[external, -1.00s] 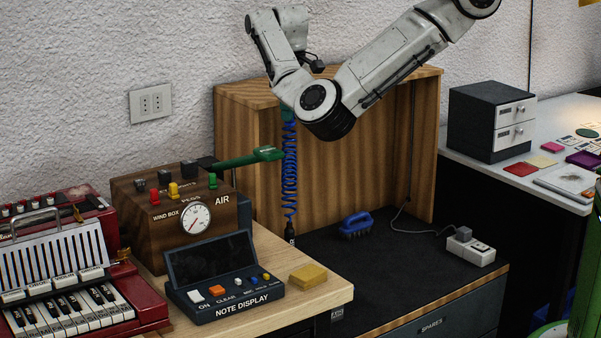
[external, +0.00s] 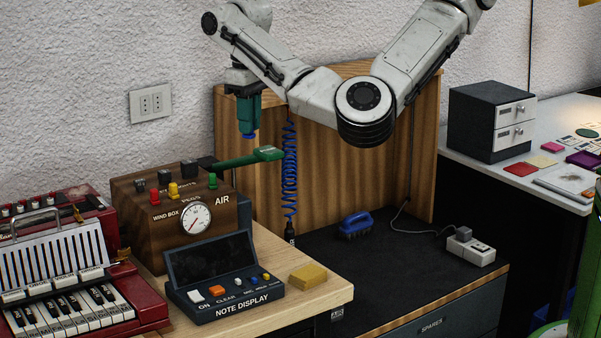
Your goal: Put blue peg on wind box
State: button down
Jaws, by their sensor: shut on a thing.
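My gripper (external: 248,128) points down in front of the wall, above the green lever by the wind box. It is shut on the blue peg (external: 249,136), of which only a small lower tip shows below the jaws. The wind box (external: 150,222) is a brown wooden box with a round gauge and the labels "WIND BOX", "PEGS" and "AIR". Red, yellow and green pegs (external: 173,190) stand on its top, with dark blocks behind them. The peg is above and to the right of the box, apart from it.
A green lever (external: 250,157) sticks out beside the wind box, near a coiled blue hose (external: 290,180). A note display (external: 222,280), yellow block (external: 307,276) and red keyboard (external: 75,290) stand in front.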

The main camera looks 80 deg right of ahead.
jog(key=w+f+b, duration=0.1)
jog(key=w+f, duration=0.1)
jog(key=w, duration=0.1)
jog(key=w+f+b, duration=0.1)
jog(key=w+f, duration=0.2)
jog(key=w, duration=0.1)
jog(key=w+f+b, duration=0.1)
jog(key=w+f, duration=0.1)
jog(key=w, duration=0.1)
jog(key=shift+w+a+f, duration=0.25)
jog(key=shift+f, duration=0.15)
jog(key=shift+w+a+f, duration=0.1)
jog(key=shift+w+f, duration=0.3)
jog(key=shift+w, duration=0.05)
jog(key=shift+w+f, duration=0.15)
jog(key=shift+f, duration=0.75)
jog(key=shift+w+f, duration=0.1)
jog(key=shift+f, duration=0.8)
jog(key=c, duration=1.1)
grip_release()
jog(key=shift+f, duration=0.15)
notch_tip(320, 180, up, 12)
jog(key=p, duration=0.1)
jog(key=shift+r, duration=0.2)
